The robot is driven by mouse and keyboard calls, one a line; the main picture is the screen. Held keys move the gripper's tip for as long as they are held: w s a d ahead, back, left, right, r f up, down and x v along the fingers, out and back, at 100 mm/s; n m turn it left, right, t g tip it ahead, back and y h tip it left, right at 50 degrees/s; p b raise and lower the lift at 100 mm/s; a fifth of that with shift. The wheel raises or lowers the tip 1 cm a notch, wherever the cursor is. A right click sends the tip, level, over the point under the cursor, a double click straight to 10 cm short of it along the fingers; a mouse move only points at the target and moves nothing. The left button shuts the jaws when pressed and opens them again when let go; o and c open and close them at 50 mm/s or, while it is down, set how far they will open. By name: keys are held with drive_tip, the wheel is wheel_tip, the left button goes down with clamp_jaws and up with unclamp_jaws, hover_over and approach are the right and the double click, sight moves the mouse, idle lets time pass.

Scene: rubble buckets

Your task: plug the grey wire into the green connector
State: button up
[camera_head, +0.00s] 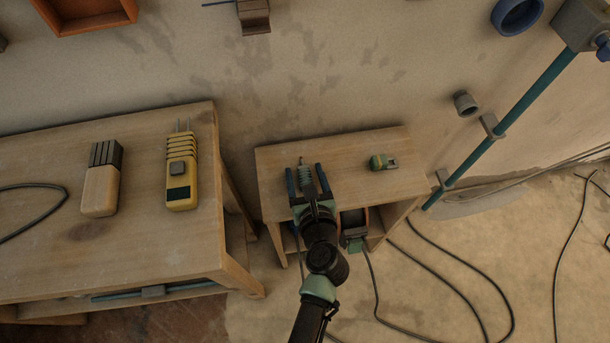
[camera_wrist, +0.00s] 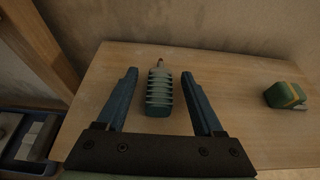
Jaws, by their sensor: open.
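A grey ribbed plug with a thin metal tip (camera_wrist: 159,95), which looks like the end of the grey wire, lies on the small wooden table. It also shows in the head view (camera_head: 306,174). My gripper (camera_head: 305,178) is open, with one blue finger on each side of the plug; gaps show between the fingers and the plug in the wrist view. The green connector (camera_head: 384,162) with a yellow band lies to the right on the same table. It also shows in the wrist view (camera_wrist: 285,95), apart from my gripper. Any wire behind the plug is hidden by my gripper.
The small table (camera_head: 350,147) has bare wood between plug and connector. A larger table (camera_head: 50,240) at left holds a yellow meter (camera_head: 181,172) and a dark-and-tan block (camera_head: 101,180). A blue pole (camera_head: 500,125) stands at right. Dark cables (camera_head: 470,265) lie on the floor.

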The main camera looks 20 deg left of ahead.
sight(305, 175)
clamp_jaws()
idle(0.3)
wheel_tip(305, 175, up, 10)
drive_tip(key=p, duration=0.5)
drive_tip(key=shift+p, duration=0.35)
